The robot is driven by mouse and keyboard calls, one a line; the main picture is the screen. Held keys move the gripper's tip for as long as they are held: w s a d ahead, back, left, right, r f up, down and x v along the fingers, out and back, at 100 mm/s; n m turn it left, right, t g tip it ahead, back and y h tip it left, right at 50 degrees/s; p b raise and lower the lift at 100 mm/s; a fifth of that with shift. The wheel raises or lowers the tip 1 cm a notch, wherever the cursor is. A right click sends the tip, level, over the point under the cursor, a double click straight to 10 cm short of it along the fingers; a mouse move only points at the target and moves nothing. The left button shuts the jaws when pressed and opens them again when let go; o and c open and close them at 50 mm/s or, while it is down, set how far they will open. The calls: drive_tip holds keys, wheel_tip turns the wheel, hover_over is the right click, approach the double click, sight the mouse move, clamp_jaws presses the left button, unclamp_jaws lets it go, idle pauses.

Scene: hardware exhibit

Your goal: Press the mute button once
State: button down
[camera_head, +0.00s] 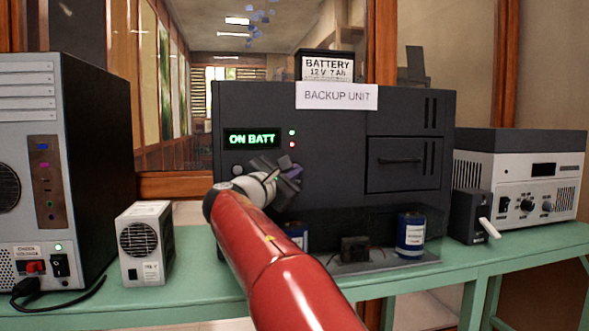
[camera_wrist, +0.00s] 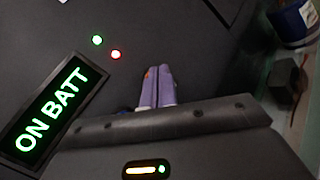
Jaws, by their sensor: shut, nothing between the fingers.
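The black backup unit (camera_head: 330,185) stands on the green bench, with a lit "ON BATT" display (camera_head: 251,139) on its front. The display also shows in the wrist view (camera_wrist: 52,108). A small dark round button (camera_head: 237,170) sits just below the display in the head view; no mute label is readable. My gripper (camera_head: 289,176) is in front of the panel, below and right of the display. In the wrist view its purple fingers (camera_wrist: 157,76) are together and empty, pointing at the panel. Contact cannot be told. My gripper and arm hide part of the panel.
Green and red lights (camera_head: 292,138) sit right of the display. A grey computer tower (camera_head: 65,120) and a small fan box (camera_head: 145,242) stand left. A blue can (camera_head: 410,236) is at the unit's lower right, and a bench instrument (camera_head: 520,178) farther right.

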drive_tip(key=shift+w+a, duration=0.1)
drive_tip(key=shift+w, duration=0.15)
drive_tip(key=shift+s, duration=0.15)
idle(0.4)
drive_tip(key=shift+s+d+b, duration=0.25)
drive_tip(key=shift+s+b, duration=0.2)
drive_tip(key=shift+s, duration=0.2)
drive_tip(key=s+b, duration=0.1)
drive_tip(key=s+d+b, duration=0.1)
drive_tip(key=s+b, duration=0.1)
drive_tip(key=shift+s+f, duration=0.15)
drive_tip(key=shift+s, duration=0.1)
drive_tip(key=shift+s+d, duration=0.2)
drive_tip(key=shift+s, duration=0.45)
